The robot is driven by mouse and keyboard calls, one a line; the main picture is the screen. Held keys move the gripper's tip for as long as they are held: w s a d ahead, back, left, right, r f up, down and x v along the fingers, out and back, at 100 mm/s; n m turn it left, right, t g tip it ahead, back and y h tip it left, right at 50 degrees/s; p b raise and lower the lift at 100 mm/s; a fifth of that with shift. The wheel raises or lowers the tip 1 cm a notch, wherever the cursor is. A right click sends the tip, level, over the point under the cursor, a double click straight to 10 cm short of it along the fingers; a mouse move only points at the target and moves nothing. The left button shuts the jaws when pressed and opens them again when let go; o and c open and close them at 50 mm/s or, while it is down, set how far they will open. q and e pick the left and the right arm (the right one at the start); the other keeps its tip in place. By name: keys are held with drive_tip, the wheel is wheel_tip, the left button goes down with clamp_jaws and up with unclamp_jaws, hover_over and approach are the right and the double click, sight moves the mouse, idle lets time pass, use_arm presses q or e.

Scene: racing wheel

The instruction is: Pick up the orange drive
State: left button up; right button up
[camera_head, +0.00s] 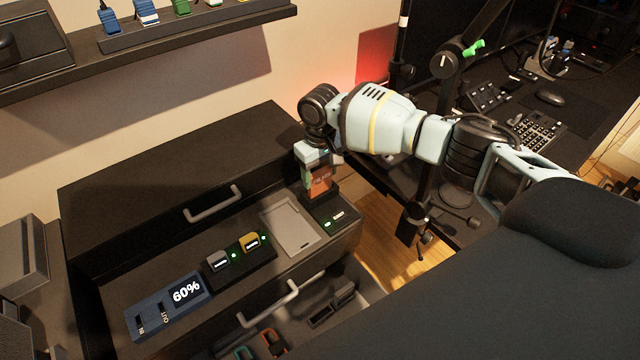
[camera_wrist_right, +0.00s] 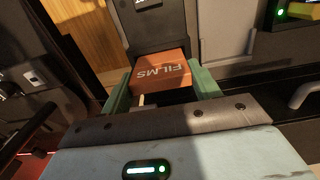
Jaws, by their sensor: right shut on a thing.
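The orange drive (camera_head: 319,182) is at the right end of the drawer unit's top, at a black dock with a green light (camera_head: 333,219). In the right wrist view the orange drive (camera_wrist_right: 160,74) shows the word FILMS. My right gripper (camera_head: 317,162) comes down on it from above. Its two green fingers (camera_wrist_right: 160,88) are shut on opposite sides of the drive. I cannot tell whether the drive's lower end still sits in the dock. My left gripper is not in view.
A grey drive and a yellow drive (camera_head: 249,242) sit in a black dock with green lights. A pale flat tray (camera_head: 290,226) lies between. An open drawer (camera_head: 320,308) is below. A wall shelf (camera_head: 190,30) holds several drives.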

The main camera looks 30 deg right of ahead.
drive_tip(key=shift+r, duration=0.1)
